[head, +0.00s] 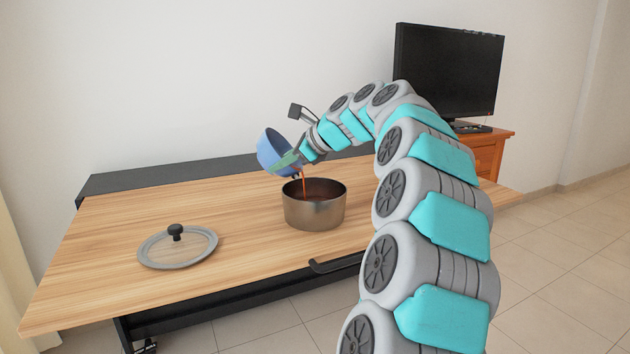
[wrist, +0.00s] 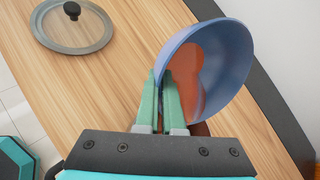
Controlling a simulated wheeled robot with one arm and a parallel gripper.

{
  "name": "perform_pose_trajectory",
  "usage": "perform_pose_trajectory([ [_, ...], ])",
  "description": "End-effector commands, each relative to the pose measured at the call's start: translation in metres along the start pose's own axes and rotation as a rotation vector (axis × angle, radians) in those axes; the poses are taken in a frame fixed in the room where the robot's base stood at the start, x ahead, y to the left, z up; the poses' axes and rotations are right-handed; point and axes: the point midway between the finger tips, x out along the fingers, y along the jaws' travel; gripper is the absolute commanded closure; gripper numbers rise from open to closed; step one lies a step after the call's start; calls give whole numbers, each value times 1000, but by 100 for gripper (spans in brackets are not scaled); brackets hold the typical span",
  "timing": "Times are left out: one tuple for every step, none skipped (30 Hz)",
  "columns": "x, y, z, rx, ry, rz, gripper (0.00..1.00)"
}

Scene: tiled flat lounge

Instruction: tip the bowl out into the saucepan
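A blue bowl (head: 272,150) is tilted steeply above the saucepan. My gripper (head: 290,160) is shut on its rim. A stream of red-brown liquid (head: 303,182) runs from the bowl down into the saucepan. The saucepan is mostly hidden behind the bowl and gripper there.
A glass lid with a black knob (head: 178,248) lies on the table (head: 110,225) left of the saucepan. A dark ledge (head: 130,180) runs along the table's back at the wall. A television (head: 448,75) stands on a wooden cabinet (head: 490,150) at the right.

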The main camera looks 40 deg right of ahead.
Motion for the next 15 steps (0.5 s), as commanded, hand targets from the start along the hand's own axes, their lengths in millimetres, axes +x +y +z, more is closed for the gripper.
perform_pose_trajectory([
  [0,-1,1,1,-5,-2,100],
  [0,-1,1,3,-8,-2,100],
  [0,-1,1,4,-11,-3,100],
  [0,-1,1,5,-14,-3,100],
  [0,-2,1,7,-17,-4,100],
  [0,-2,1,8,-20,-4,100],
  [0,-2,1,10,-23,-5,100],
  [0,-3,1,11,-26,-5,100],
  [0,-3,2,13,-30,-6,100],
  [0,-3,2,14,-33,-7,100],
  [0,-4,2,15,-36,-7,100],
  [0,-4,2,17,-39,-8,100],
  [1,-4,2,18,-42,-8,100],
  [1,-4,2,20,-45,-9,100],
  [1,-5,3,21,-49,-10,100],
])
